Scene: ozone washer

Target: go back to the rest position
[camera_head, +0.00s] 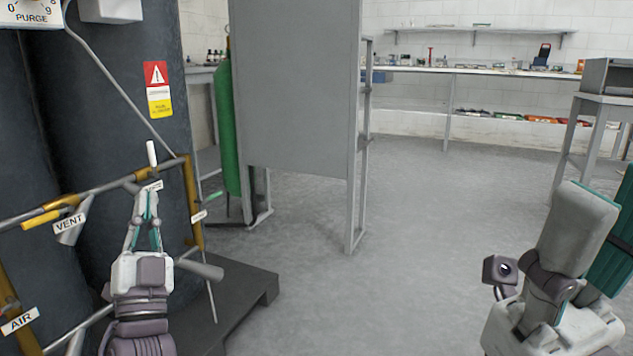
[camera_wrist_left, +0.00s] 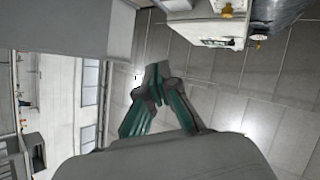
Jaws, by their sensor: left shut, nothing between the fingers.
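My left gripper (camera_head: 148,205) is shut and empty in the head view, pointing up in front of the pipework of the dark washer tank (camera_head: 110,100). Its fingertips overlap a small white tag on the pipe in the picture; I cannot tell whether they touch it. In the left wrist view the same gripper (camera_wrist_left: 158,72) shows its green-padded fingers meeting at the tips with nothing between them.
A yellow-handled VENT valve (camera_head: 42,220) and an AIR label (camera_head: 20,321) are at the left. A dark plinth (camera_head: 250,290) lies below. A grey panel (camera_head: 297,90) and a green cylinder (camera_head: 229,125) stand behind. The middle floor (camera_head: 400,240) is clear. A bench (camera_head: 470,71) runs along the back wall.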

